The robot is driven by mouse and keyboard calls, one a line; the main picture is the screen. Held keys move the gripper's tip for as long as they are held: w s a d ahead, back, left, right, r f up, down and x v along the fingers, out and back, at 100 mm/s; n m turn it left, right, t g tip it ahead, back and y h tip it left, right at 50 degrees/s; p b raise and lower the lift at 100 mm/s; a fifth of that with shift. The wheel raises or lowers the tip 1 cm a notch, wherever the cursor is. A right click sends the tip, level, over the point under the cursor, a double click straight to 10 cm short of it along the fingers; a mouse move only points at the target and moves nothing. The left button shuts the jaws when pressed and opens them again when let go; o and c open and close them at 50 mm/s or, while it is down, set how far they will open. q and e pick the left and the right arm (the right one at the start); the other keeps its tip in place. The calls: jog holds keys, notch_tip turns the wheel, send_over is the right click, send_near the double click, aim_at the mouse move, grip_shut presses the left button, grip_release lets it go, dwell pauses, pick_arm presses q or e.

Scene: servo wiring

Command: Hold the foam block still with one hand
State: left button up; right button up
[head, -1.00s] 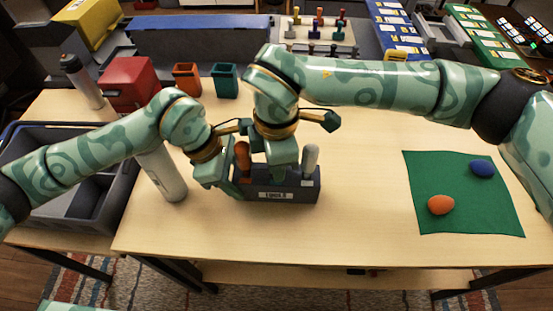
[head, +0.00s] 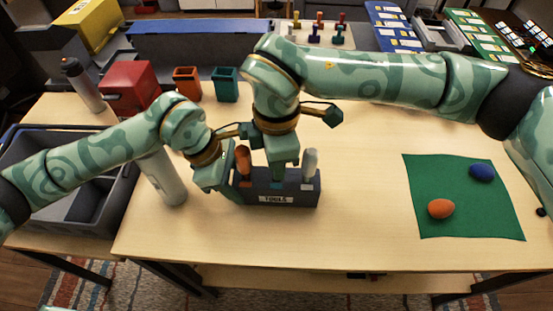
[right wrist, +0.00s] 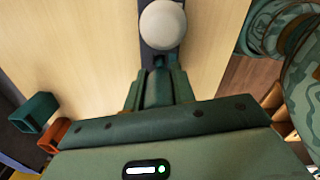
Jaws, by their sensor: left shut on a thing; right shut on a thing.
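The dark grey foam block (head: 303,193), with a white "TOOLS" label on its front, stands upright on the wooden table. An orange-handled tool (head: 243,160) stands at its left end and a white-handled tool (head: 309,165) at its right end. The white handle also shows in the right wrist view (right wrist: 163,24). My left gripper (head: 232,187) is at the block's left end, shut on it. My right gripper (head: 278,174) points down at the block's middle, between the two handles.
A grey bottle (head: 165,180) stands close to the left forearm. A red box (head: 131,85), an orange cup (head: 187,82) and a teal cup (head: 225,84) stand behind. A green mat (head: 465,215) with an orange and a blue egg-like piece lies right. Table between block and mat is clear.

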jog(key=shift+r, duration=2.8)
pick_arm(q)
jog(key=o, duration=1.1)
